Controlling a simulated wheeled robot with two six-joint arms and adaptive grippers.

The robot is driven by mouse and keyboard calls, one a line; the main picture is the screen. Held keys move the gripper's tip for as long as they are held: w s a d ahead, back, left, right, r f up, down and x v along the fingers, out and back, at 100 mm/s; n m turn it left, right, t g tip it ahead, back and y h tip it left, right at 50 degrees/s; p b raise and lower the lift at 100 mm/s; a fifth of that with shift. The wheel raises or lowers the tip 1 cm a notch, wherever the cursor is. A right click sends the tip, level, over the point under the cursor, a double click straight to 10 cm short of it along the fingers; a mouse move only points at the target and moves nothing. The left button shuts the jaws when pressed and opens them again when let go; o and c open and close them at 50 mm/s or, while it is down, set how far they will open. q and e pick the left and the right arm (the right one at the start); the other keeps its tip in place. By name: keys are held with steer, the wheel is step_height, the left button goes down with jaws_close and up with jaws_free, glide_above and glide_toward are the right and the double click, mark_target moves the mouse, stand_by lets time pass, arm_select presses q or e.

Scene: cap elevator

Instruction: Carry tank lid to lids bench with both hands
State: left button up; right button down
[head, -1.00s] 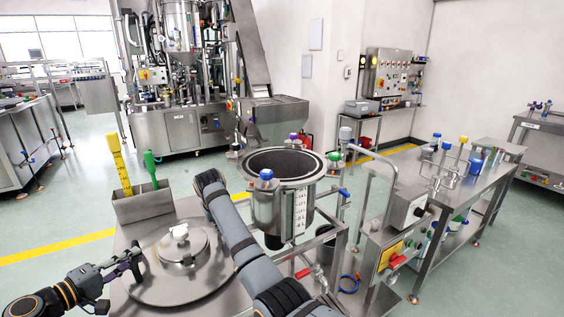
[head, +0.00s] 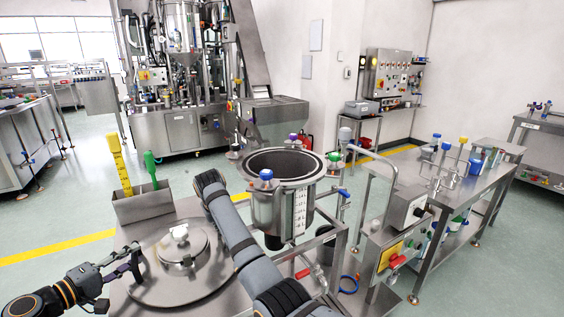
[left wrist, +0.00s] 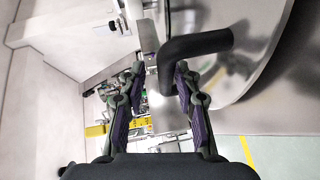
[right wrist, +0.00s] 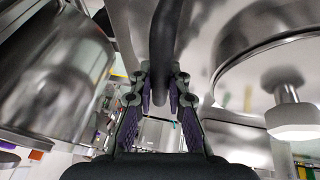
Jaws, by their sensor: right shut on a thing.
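The tank lid (head: 150,287) is a round steel disc with a raised centre and a pale knob, lying flat over the steel bench at lower left in the head view. My left gripper (head: 134,262) is at the lid's left rim. In the left wrist view its fingers (left wrist: 158,72) are apart, with the lid's dark bent handle (left wrist: 200,43) between them. My right gripper (right wrist: 160,75) is shut on another dark handle (right wrist: 167,35) of the lid; my own arm hides it in the head view. The open tank (head: 268,208) stands just right of the lid.
A steel box (head: 145,205) with a yellow and a green tool stands behind the lid. A control box (head: 388,255) and a long steel table (head: 470,180) are on the right.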

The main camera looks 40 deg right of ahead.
arm_select(q)
steer(key=shift+o, duration=0.4)
steer(key=shift+f, duration=0.15)
arm_select(e)
steer(key=shift+r, duration=0.2)
arm_select(q)
steer(key=shift+s+f, duration=0.15)
steer(key=shift+f, duration=0.1)
arm_select(e)
steer(key=c, duration=1.6)
jaws_free()
steer(key=shift+f, duration=0.2)
arm_select(q)
steer(key=shift+r, duration=0.2)
arm_select(e)
steer(key=o, duration=0.4)
steer(key=shift+s+r, duration=0.1)
arm_select(q)
steer(key=shift+p+v, duration=0.65)
steer(key=shift+v, duration=0.65)
arm_select(e)
steer(key=shift+r, duration=0.7)
arm_select(q)
steer(key=shift+p+v, duration=0.85)
steer(key=shift+v, duration=1.4)
arm_select(e)
steer(key=shift+r, duration=0.8)
